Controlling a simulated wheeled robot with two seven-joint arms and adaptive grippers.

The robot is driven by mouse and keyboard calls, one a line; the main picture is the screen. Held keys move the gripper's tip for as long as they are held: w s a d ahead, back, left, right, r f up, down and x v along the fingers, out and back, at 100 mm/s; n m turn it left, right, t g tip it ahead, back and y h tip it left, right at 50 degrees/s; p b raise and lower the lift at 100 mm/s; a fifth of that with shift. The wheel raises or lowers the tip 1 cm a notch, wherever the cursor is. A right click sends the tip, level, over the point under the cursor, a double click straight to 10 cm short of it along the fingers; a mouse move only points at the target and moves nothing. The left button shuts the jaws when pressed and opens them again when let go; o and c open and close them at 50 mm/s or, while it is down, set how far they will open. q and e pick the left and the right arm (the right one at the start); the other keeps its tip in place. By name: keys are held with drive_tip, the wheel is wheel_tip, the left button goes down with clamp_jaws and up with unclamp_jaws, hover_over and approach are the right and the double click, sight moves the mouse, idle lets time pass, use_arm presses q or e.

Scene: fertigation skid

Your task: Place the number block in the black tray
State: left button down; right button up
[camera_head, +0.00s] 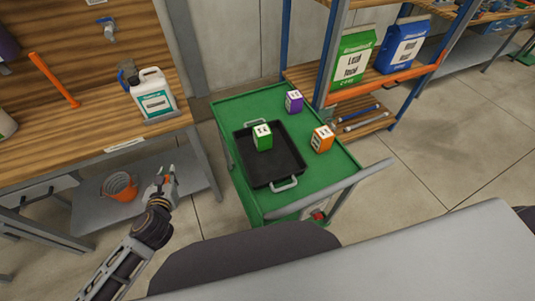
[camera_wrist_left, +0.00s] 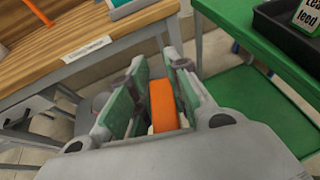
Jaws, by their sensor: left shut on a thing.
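The black tray (camera_head: 272,170) lies on the green cart, and its corner shows in the wrist view (camera_wrist_left: 268,22). A green labelled block (camera_head: 262,138) stands in it. A purple block (camera_head: 294,101) stands behind the tray and an orange-topped block (camera_head: 322,139) to its right, both with dark marks on white faces. My left gripper (camera_head: 167,178) is left of the cart, in front of the bench. My right gripper is not in view.
The green cart (camera_head: 235,105) has a grey push handle (camera_head: 335,188) at its front right. A wooden bench (camera_head: 75,125) with a white jug (camera_head: 151,94) stands left. An orange bucket (camera_head: 120,187) sits on its lower shelf. A shelf rack with bags stands behind right.

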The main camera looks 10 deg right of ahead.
use_arm(q)
drive_tip(key=shift+r+p, duration=1.5)
drive_tip(key=shift+r, duration=0.25)
drive_tip(key=shift+a+f, duration=0.2)
drive_tip(key=shift+a, duration=0.25)
drive_tip(key=shift+a+h, duration=0.5)
drive_tip(key=shift+a, duration=2.15)
drive_tip(key=w+d+m+g+h, duration=0.2)
drive_tip(key=w+d+m+h, duration=0.1)
drive_tip(key=d+m+h, duration=0.1)
drive_tip(key=w+d+f+m+g+h, duration=0.1)
drive_tip(key=w+d+m+g+h, duration=0.2)
drive_tip(key=d, duration=0.6)
drive_tip(key=shift+w+f+m+h, duration=0.3)
drive_tip(key=shift+m+h, duration=0.8)
drive_tip(key=shift+m, duration=0.4)
